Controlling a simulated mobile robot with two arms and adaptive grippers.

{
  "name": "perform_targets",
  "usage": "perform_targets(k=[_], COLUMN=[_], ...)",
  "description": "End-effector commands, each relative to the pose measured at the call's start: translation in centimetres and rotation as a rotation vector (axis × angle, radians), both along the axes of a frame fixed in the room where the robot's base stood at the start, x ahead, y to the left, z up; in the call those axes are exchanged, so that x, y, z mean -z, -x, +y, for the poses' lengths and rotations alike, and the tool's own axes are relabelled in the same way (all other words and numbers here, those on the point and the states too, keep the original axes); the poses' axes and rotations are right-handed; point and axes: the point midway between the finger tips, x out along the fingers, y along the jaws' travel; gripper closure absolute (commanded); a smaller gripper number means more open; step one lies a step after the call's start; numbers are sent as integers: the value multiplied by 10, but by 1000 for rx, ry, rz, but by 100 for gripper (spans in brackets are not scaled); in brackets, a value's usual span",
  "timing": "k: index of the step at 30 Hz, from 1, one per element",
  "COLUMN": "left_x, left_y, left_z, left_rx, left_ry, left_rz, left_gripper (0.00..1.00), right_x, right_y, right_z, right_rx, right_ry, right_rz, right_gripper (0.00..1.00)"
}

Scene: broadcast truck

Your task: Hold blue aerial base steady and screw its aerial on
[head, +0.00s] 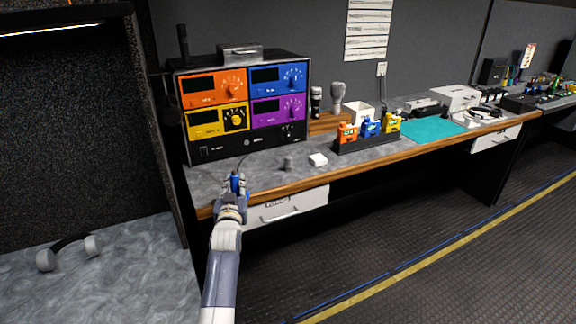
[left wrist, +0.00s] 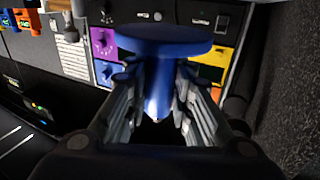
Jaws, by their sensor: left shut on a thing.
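My left gripper (head: 235,190) is shut on the blue aerial base (head: 236,181) and holds it above the front left part of the desk. In the left wrist view the blue aerial base (left wrist: 160,60) sits between both fingers, with a wide flat disc and a narrower body. A thin dark line rises behind the base in the head view; I cannot tell whether it is an aerial or a cable. My right gripper is not in view.
A console (head: 245,105) with orange, blue, yellow and purple panels stands behind the gripper. A dark rack (head: 368,144) holds orange, blue and yellow units. A teal mat (head: 433,130) lies farther right.

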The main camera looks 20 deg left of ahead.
Motion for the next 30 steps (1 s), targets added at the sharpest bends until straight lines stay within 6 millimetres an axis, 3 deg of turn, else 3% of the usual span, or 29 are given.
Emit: perform_targets(k=[7,14,20,30], left_x=[-2,8,30,40], left_y=[0,17,70,183], left_z=[0,-10,-52,-150], left_rx=[0,17,90,267], left_ry=[-2,-4,-3,2], left_rz=[-5,1,3,1], left_gripper=[100,100,100,100], right_x=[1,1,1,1], right_y=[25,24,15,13], right_z=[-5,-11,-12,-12], right_rx=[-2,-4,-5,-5], right_ry=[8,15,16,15], right_rz=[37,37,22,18], right_gripper=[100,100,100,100])
